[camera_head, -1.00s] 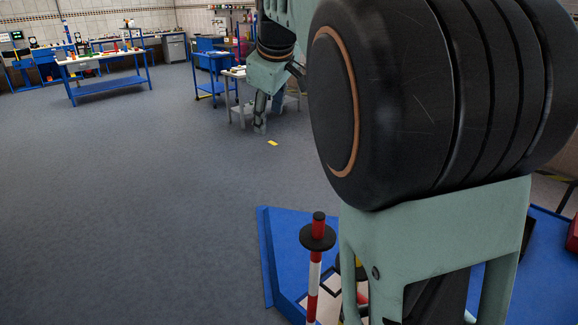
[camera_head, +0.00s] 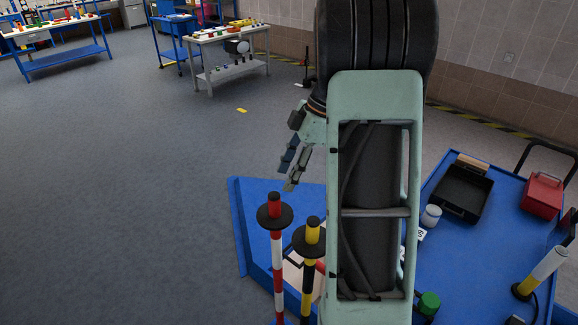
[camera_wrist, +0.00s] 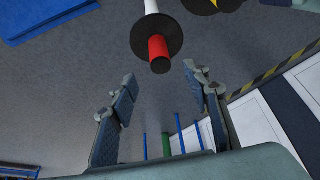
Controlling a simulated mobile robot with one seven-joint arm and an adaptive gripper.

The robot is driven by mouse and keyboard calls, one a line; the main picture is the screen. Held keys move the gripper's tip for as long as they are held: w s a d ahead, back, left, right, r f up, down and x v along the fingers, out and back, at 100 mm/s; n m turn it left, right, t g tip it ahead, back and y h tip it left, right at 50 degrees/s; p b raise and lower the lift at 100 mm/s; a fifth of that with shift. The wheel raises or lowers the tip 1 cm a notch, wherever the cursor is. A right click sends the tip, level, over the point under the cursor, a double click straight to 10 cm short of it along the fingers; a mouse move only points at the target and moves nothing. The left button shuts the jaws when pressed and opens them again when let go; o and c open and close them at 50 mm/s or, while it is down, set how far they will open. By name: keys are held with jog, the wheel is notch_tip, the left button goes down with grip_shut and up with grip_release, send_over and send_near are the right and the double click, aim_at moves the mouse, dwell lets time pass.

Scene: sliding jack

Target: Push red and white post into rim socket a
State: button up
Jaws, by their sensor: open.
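The red and white post (camera_head: 277,262) stands upright at the left part of the blue cart, with a black disc below its red top. In the wrist view the post (camera_wrist: 158,48) shows its red end and black disc beyond my fingertips, between the lines of the fingers. My gripper (camera_head: 288,176) is open and empty, with its fingers pointing down, and appears just above the post's top in the head view. Its two spread fingers show in the wrist view (camera_wrist: 160,78). I cannot make out rim socket a in either view.
A yellow and black post (camera_head: 308,272) stands close right of the red and white one. The blue cart (camera_head: 390,290) also bears a black tray (camera_head: 463,192), a red box (camera_head: 541,196) and a white cup (camera_head: 431,215). My arm hides the cart's middle. Open floor lies left.

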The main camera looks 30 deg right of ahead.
aim_at(275, 198)
jog(key=p+x, duration=0.1)
jog(key=x, duration=0.9)
jog(key=shift+f, duration=0.1)
grip_shut()
jog(key=shift+w, duration=0.1)
